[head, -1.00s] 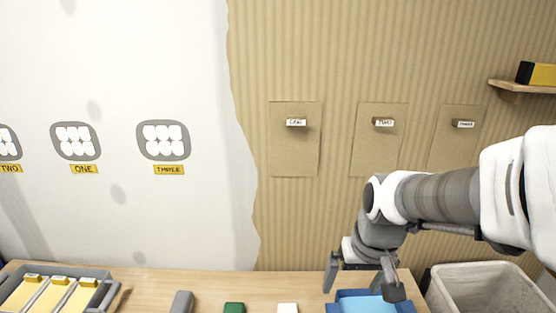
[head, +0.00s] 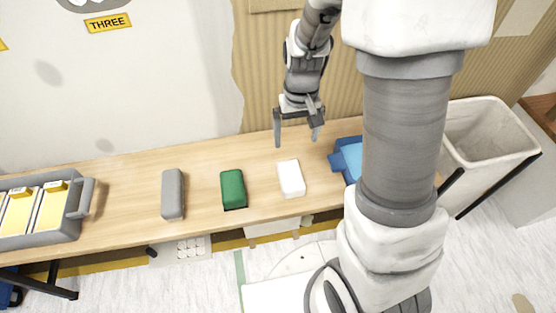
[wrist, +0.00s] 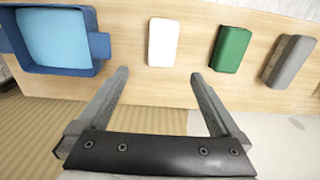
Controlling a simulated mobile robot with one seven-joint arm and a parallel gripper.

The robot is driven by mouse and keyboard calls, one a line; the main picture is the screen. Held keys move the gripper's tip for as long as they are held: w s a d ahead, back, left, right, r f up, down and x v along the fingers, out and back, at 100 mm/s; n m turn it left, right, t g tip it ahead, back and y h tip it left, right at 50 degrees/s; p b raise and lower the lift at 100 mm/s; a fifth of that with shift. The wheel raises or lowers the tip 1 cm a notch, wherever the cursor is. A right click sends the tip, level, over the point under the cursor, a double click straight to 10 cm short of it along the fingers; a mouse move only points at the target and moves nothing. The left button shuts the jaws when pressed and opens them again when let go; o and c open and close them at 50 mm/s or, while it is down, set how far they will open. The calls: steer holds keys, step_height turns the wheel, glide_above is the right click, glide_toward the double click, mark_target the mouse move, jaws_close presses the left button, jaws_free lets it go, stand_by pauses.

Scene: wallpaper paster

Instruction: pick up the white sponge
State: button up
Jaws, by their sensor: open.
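The white sponge (head: 291,178) lies flat on the wooden table, between a green sponge and a blue tray. It also shows in the wrist view (wrist: 163,42), ahead of and between the lines of my two fingers. My gripper (head: 297,139) is open and empty, above the table's back edge and behind the white sponge. In the wrist view my gripper (wrist: 158,80) has its fingers spread wide, with a gap between them and the sponge. Nothing hides the sponge.
The green sponge (head: 233,189) and a grey sponge (head: 172,194) lie to the left. The blue tray (wrist: 100,46) with light-blue contents is close on the other side. A grey bin of yellow-labelled pieces (head: 75,216) is at far left; a white bin (head: 455,165) stands right of the table.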

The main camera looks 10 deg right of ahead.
mark_target(291, 174)
steer(key=f+b, duration=0.1)
steer(key=f, duration=0.3)
steer(key=f+b, duration=0.2)
steer(key=f, duration=0.2)
steer(key=f+b, duration=0.2)
steer(key=f, duration=0.3)
steer(key=shift+w+a+f, duration=0.1)
steer(key=shift+w+a, duration=0.05)
steer(key=shift+w, duration=0.1)
steer(key=f+b, duration=0.1)
steer(key=f, duration=0.2)
steer(key=f+b, duration=0.1)
steer(key=f, duration=0.1)
steer(key=shift+s+a+f+b, duration=0.1)
steer(key=shift+s+a+b, duration=0.15)
steer(key=shift+b, duration=0.1)
steer(key=c, duration=1.2)
